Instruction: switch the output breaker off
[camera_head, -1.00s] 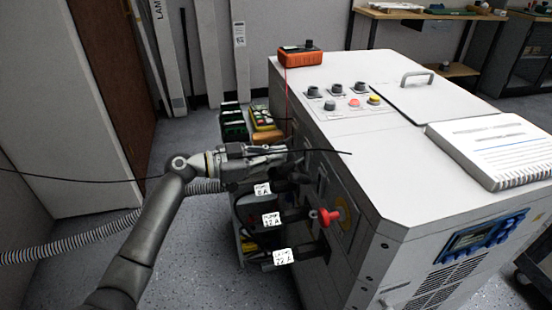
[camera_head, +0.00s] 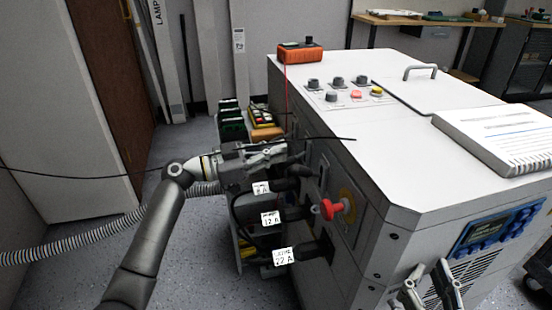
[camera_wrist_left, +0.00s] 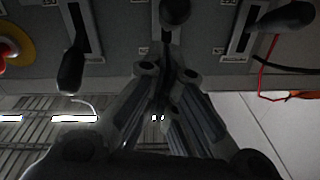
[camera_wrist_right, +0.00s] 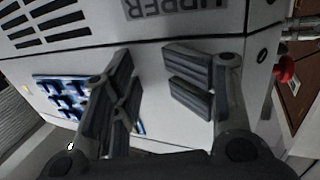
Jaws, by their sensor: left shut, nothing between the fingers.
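The side panel of the white cabinet carries several breakers with dark lever handles. The left wrist view shows a left handle (camera_wrist_left: 72,68), a middle handle (camera_wrist_left: 175,12) and a right handle (camera_wrist_left: 287,17). I cannot read which is the output breaker. My left gripper (camera_head: 288,153) is at this panel, shut and empty. In the left wrist view its fingertips (camera_wrist_left: 165,70) are together just below the middle handle; contact is unclear. My right gripper (camera_head: 428,275) is open and empty before the cabinet's front face. It also shows in the right wrist view (camera_wrist_right: 167,85).
A red knob (camera_head: 334,208) on a yellow disc sticks out of the side panel. Labelled cable plugs (camera_head: 284,256) sit below my left gripper. An orange meter (camera_head: 300,53) and a notebook (camera_head: 500,140) lie on the cabinet top. A blue-framed display (camera_head: 497,228) is on the front.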

